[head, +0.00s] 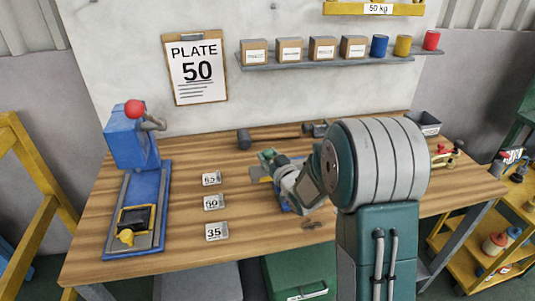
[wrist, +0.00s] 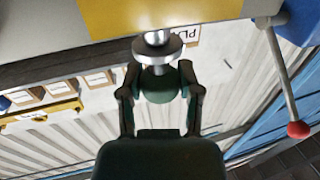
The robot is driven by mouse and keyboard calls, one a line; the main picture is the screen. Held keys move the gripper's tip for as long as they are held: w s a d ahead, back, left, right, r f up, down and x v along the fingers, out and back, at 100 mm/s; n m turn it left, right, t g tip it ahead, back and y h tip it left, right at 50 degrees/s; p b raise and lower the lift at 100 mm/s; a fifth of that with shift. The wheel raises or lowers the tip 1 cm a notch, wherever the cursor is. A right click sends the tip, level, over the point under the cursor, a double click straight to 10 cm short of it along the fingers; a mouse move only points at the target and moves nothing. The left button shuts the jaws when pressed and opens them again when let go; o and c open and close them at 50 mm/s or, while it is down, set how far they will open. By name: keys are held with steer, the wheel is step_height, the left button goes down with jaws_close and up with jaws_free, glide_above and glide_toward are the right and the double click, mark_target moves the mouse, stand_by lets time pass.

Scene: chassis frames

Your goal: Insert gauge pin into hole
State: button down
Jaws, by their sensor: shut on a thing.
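The gauge pin (wrist: 158,54) is a silvery metal piece with a wide round flange. In the wrist view my gripper (wrist: 158,80) is shut on its lower end, with a dark finger on each side. The pin's other end points up in the picture at a grey and yellow plate (wrist: 185,14). I cannot tell whether its tip is in a hole; no hole shows. In the head view my gripper (head: 268,160) is over the middle of the bench, at a small blue and yellow fixture (head: 258,173) that my arm mostly hides.
A blue press (head: 130,150) with a red-knobbed lever stands at the bench's left. Number plates 65 (head: 211,178), 50 (head: 214,202) and 35 (head: 216,231) lie left of my gripper on the wooden bench (head: 180,220). A dark mallet (head: 245,139) lies behind. A dark bin (head: 424,124) stands back right.

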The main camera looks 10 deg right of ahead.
steer(key=shift+f, duration=0.9)
steer(key=shift+c, duration=1)
jaws_free()
steer(key=v, duration=1.2)
steer(key=shift+f, duration=0.1)
